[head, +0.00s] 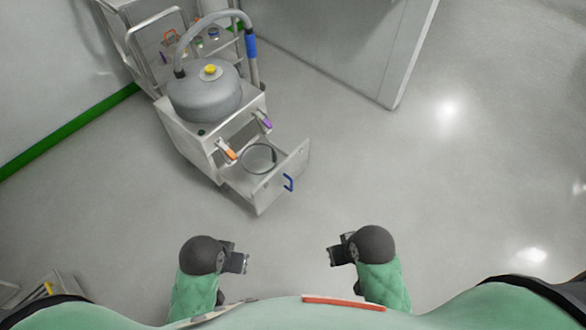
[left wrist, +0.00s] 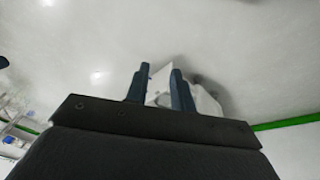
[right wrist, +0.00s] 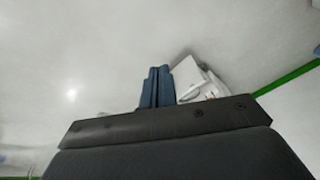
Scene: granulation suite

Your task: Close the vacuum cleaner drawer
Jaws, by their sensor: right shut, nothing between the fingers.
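The vacuum cleaner (head: 205,97) has a grey drum with a yellow knob on a white cabinet. Its drawer (head: 297,162) is pulled out toward the lower right, with a blue handle (head: 288,183) on the front and a coiled ring inside. My left gripper (head: 242,262) is open and empty, in front of the drawer and apart from it. My right gripper (head: 333,255) is shut and empty, also apart from the drawer. The white cabinet shows small beyond the fingers in the left wrist view (left wrist: 162,84) and the right wrist view (right wrist: 187,76).
A wheeled rack (head: 150,45) with small items stands behind the vacuum cleaner. A large grey cabinet (head: 360,45) stands at the back right. A green strip (head: 70,130) runs along the left wall base. The floor around the drawer and to the right is clear.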

